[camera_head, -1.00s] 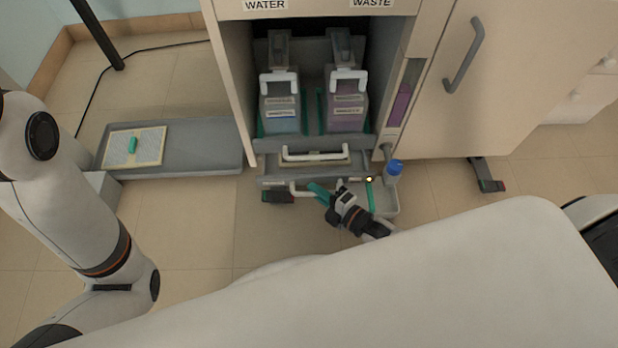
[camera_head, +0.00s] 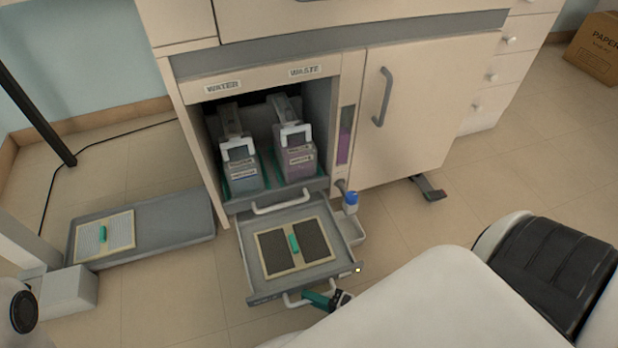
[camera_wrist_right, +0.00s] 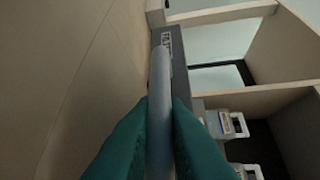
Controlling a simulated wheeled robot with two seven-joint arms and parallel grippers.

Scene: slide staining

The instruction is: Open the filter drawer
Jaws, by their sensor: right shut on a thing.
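The filter drawer (camera_head: 262,284) is pulled out from the bottom of the cabinet. In it lies a filter with two dark panels (camera_head: 275,254), a pale frame and a small green tab. My right gripper (camera_head: 318,298) is at the front of the drawer, shut on its bar handle (camera_head: 293,300). The right wrist view shows the teal fingers (camera_wrist_right: 159,110) on both sides of the grey handle (camera_wrist_right: 160,70), with the drawer front (camera_wrist_right: 178,65) beyond it. My left gripper is out of view.
Water (camera_head: 241,172) and waste (camera_head: 298,158) containers stand in the bay above the drawer. A grey tray (camera_head: 180,222) with a pale filter (camera_head: 104,235) lies on the floor to the left.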

